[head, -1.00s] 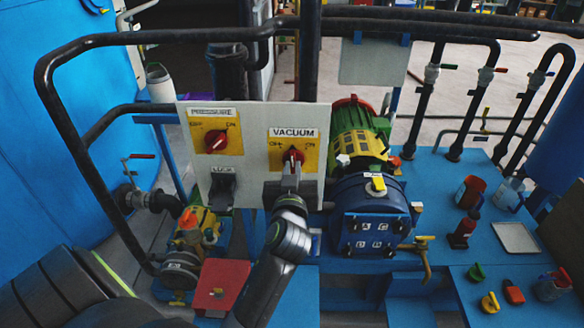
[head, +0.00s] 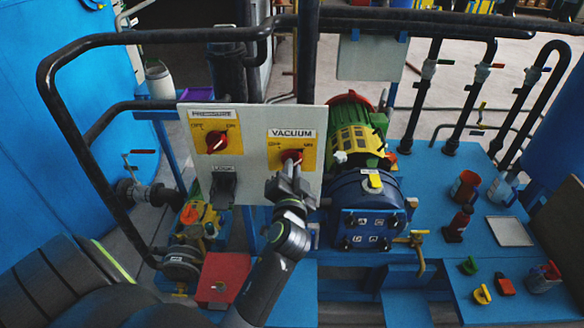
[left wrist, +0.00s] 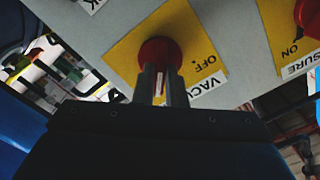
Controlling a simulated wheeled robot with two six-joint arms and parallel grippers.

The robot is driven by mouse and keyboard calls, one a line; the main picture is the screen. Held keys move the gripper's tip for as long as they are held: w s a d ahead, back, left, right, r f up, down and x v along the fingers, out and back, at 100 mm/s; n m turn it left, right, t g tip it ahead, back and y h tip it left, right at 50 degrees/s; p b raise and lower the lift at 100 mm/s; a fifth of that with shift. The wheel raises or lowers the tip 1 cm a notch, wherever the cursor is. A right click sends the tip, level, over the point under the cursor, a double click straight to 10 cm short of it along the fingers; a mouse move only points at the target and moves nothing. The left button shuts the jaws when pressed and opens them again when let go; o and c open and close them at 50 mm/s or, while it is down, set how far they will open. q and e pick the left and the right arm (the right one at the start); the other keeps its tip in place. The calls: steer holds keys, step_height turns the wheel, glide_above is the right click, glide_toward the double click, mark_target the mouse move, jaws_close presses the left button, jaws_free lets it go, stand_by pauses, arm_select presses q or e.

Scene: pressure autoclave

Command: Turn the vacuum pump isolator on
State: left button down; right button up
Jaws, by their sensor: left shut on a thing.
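The vacuum isolator is a red rotary knob (head: 291,156) on a yellow plate under a VACUUM label (head: 292,133), on a light grey panel (head: 255,170). My left gripper (head: 290,172) is shut on the red knob from the front. In the left wrist view, the round red knob base (left wrist: 160,52) shows just beyond my left fingertips (left wrist: 160,78), with the handle between them. The plate's OFF mark shows beside it. The fingers partly hide the handle, so its exact angle cannot be told. My right gripper is not in view.
A PRESSURE knob (head: 217,142) and a black switch (head: 223,186) share the panel. A black pipe rail (head: 150,38) runs around and above the panel on the left. A blue pump (head: 368,210) stands close on the right. Loose parts lie on the blue table (head: 455,262).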

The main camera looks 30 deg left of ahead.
arm_select(q)
steer(key=shift+m, duration=0.4)
steer(key=c, duration=1.5)
jaws_free()
steer(key=shift+f, duration=0.1)
